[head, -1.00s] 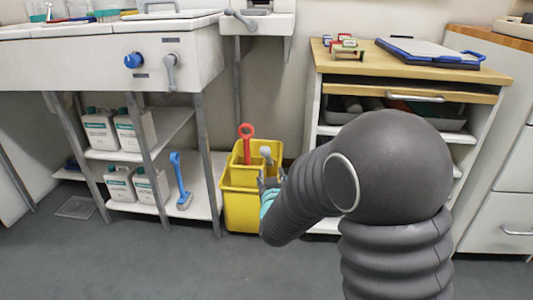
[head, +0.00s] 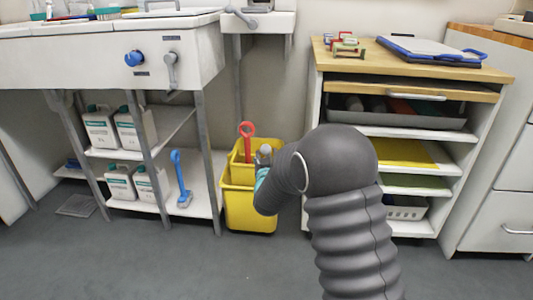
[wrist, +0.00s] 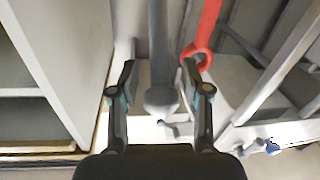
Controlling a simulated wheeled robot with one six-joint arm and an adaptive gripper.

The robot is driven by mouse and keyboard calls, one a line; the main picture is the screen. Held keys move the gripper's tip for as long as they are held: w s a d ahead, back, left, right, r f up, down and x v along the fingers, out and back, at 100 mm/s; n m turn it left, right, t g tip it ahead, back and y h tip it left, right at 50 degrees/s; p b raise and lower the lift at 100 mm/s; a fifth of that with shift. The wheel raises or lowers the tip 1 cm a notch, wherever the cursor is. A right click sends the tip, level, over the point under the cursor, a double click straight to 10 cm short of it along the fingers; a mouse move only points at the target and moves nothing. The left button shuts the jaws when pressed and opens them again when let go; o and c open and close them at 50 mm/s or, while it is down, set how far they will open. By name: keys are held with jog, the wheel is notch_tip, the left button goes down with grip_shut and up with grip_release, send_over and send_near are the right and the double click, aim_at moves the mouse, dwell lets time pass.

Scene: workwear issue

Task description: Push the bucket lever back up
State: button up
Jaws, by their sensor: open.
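The yellow bucket (head: 250,218) stands on the floor between the sink bench and the right cabinet. Its grey lever (head: 264,149) shows by its rounded end, just above my forearm; its lower part is hidden. In the wrist view the grey lever (wrist: 160,98) runs between my two fingers, with a gap on each side. My gripper (wrist: 158,65) is open and holds nothing. In the head view my arm hides most of the gripper at the bucket's right side. A red handle (head: 246,130) rises from the bucket beside the lever, and it also shows in the wrist view (wrist: 204,45).
A lower shelf (head: 200,207) with white jugs (head: 120,182) and a blue-handled brush (head: 180,175) stands left of the bucket. A cabinet with open shelves (head: 400,132) stands close on the right. The floor in front is clear.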

jog(key=shift+w+a, duration=0.15)
jog(key=shift+w, duration=1.05)
grip_shut()
